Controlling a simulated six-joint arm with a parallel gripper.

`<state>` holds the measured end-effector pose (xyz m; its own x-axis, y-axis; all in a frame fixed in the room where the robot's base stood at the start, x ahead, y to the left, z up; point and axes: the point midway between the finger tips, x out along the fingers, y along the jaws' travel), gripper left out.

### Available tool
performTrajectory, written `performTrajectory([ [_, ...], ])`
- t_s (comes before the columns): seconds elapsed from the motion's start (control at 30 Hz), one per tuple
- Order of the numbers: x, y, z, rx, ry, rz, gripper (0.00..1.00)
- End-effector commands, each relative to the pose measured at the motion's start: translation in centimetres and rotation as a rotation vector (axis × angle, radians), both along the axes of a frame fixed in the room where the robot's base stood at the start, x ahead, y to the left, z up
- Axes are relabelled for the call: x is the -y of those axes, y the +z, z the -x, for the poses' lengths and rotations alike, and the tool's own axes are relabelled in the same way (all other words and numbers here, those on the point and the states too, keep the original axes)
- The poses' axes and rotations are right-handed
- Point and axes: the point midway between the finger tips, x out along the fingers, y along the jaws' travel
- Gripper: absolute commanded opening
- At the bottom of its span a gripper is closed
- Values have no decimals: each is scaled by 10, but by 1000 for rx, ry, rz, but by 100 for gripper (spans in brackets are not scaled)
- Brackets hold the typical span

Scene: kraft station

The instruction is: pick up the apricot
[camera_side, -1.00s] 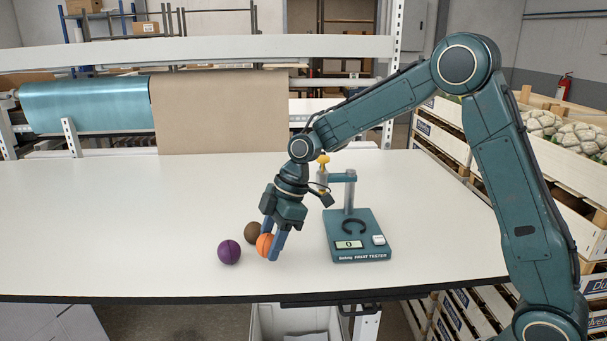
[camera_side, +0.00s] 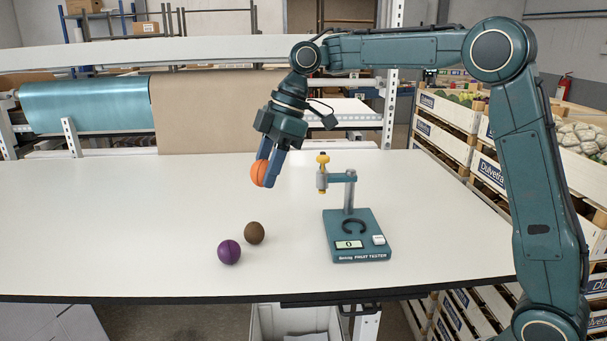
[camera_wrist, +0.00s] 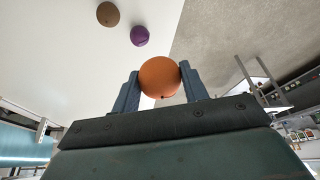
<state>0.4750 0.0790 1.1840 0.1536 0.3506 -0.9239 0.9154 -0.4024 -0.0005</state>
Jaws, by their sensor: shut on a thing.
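The orange apricot (camera_side: 259,173) is held between the blue fingers of my gripper (camera_side: 268,171), well above the white table. In the wrist view the apricot (camera_wrist: 160,77) sits between the two fingertips of my gripper (camera_wrist: 158,82), with a finger against each side. Nothing else touches the apricot.
A purple fruit (camera_side: 229,252) and a brown fruit (camera_side: 254,233) rest close together on the white table (camera_side: 120,220). A teal fruit tester (camera_side: 357,240) with a post stands to their right. The table's left side is clear.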

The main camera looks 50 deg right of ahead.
Motion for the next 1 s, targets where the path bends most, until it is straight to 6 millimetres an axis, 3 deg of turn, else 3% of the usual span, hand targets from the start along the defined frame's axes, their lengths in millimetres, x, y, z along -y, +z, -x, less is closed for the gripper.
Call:
performTrajectory([
  [0.73, 1, 3, 0, 0, -4, 0, 21],
  [1.0, 13, -3, 1, 0, -81, 0, 21],
])
